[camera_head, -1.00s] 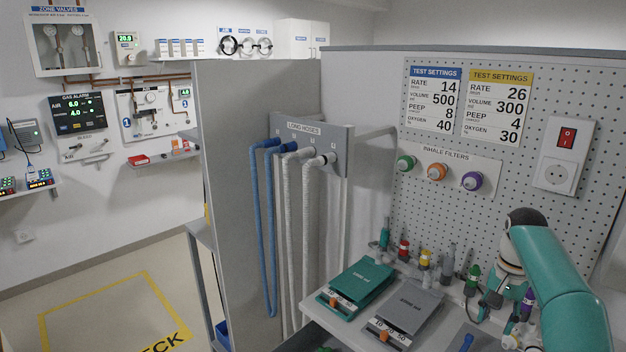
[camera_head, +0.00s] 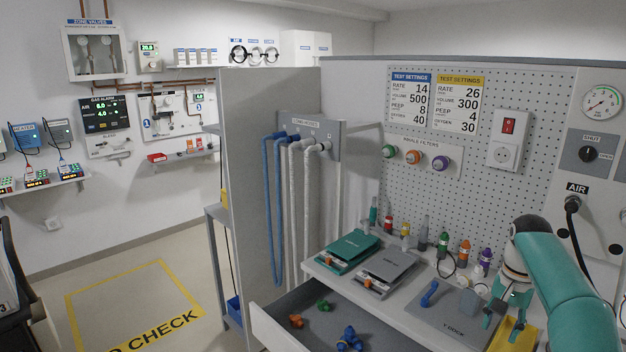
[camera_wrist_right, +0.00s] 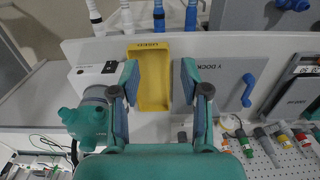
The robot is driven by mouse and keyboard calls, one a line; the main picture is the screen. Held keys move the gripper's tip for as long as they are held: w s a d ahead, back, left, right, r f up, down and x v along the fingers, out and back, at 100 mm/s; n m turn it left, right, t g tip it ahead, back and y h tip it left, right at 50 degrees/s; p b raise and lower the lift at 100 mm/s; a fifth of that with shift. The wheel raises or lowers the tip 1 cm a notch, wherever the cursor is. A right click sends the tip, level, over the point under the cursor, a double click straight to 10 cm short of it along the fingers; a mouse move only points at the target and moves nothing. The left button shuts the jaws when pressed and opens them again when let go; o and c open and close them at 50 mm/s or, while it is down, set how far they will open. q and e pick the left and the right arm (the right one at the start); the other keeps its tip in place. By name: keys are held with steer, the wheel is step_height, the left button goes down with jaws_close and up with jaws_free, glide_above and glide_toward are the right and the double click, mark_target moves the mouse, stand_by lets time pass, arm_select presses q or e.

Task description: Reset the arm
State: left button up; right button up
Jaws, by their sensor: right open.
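My right arm comes in at the lower right of the head view. Its gripper (camera_head: 496,306) hangs over the counter near the yellow tray (camera_head: 503,338). In the right wrist view the two fingers of my right gripper (camera_wrist_right: 158,88) are apart with nothing between them. The yellow tray (camera_wrist_right: 152,52) lies beyond and between the fingertips, and it looks empty. I cannot tell whether the fingers touch it. My left gripper is not in view.
A grey Y dock (camera_head: 455,320) with a blue piece lies left of the gripper. An open drawer (camera_head: 290,335) holds orange, green and blue parts. Several coloured bottles stand along the pegboard (camera_head: 470,110). Hoses (camera_head: 292,215) hang at the left. The marked floor (camera_head: 130,290) is clear.

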steer(key=s+a+f+n+g+y, duration=0.1)
steer(key=s+a+f+n+g, duration=0.3)
steer(key=a+f, duration=0.7)
steer(key=s+a+f+n+y, duration=0.1)
steer(key=s+a+f+y, duration=0.1)
steer(key=s+a+f, duration=0.9)
steer(key=s+a+f+n+t+y, duration=0.1)
steer(key=s+a+f+t, duration=0.3)
steer(key=s+a+f, duration=0.5)
steer(key=shift+s+a+f+n+t, duration=0.25)
steer(key=shift+s+f+n, duration=0.7)
steer(key=shift+s, duration=0.6)
